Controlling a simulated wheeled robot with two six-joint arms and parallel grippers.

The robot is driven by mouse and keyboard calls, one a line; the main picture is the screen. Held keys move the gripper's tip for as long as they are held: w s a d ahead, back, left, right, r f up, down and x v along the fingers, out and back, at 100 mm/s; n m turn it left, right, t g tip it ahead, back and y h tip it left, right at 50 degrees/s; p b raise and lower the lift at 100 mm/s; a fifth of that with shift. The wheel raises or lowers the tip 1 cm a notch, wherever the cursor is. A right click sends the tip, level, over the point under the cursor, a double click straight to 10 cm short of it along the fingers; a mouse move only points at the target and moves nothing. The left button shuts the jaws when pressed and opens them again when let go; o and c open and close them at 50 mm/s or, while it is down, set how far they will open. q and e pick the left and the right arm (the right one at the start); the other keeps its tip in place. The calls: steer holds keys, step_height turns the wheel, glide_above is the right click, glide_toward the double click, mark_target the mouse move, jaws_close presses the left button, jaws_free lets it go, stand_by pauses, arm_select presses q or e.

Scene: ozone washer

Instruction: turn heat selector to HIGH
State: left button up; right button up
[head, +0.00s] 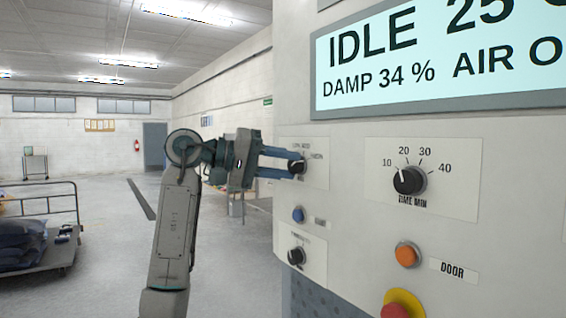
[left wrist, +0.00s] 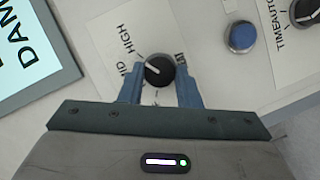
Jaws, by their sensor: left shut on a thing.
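The heat selector (head: 297,167) is a small black round knob on a pale label plate at the left of the machine's front. My left gripper (head: 288,164) reaches it from the left, its blue fingers shut on the knob. In the left wrist view the knob (left wrist: 159,71) sits between the two fingertips (left wrist: 160,84). Its white pointer mark slants left and slightly up, towards the side with the printed words HIGH and MID. Which of these two it points at is hard to tell. Another label by the right finger is partly hidden. My right gripper is not in view.
Below the selector are a blue button (head: 298,214) and another black knob (head: 297,256). To the right are a time dial (head: 409,181), an orange door button (head: 407,255) and a red button (head: 402,304). The display (head: 440,65) reads IDLE.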

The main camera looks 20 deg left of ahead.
arm_select(q)
steer(key=shift+m+y, duration=0.4)
steer(key=shift+m, duration=0.1)
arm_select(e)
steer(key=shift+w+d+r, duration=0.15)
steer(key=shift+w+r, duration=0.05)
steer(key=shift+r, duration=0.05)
arm_select(q)
steer(key=o, duration=1)
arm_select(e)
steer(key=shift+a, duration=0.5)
